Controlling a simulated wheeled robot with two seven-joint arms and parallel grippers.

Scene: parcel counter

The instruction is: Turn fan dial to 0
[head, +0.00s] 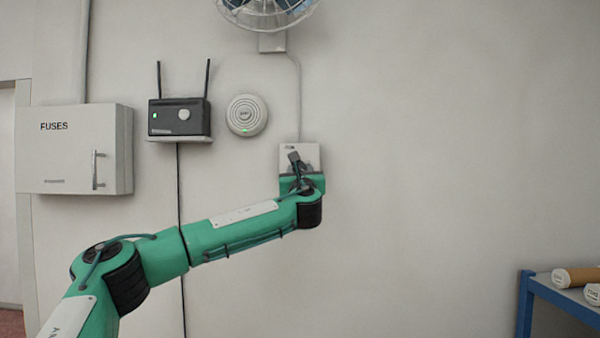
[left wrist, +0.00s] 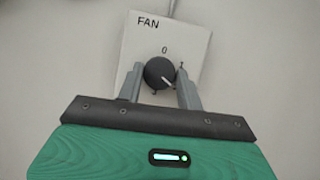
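The fan dial (left wrist: 160,73) is a round black knob on a white plate (left wrist: 188,38) marked FAN, with a 0 above the knob and a mark that looks like a 1 to its upper right. The knob's pale pointer line points to the lower right, away from the 0. My left gripper (left wrist: 160,84) has one finger on each side of the knob's lower part; whether they touch it I cannot tell. In the head view the plate (head: 312,152) shows behind my left gripper (head: 297,165), which hides the knob. My right gripper is in neither view.
A caged fan (head: 265,10) hangs above the plate, joined by a conduit. To the left are a round white device (head: 246,115), a black router (head: 180,117) on a small shelf and a FUSES box (head: 75,150). A blue table (head: 560,297) stands lower right. Wall right of the plate is clear.

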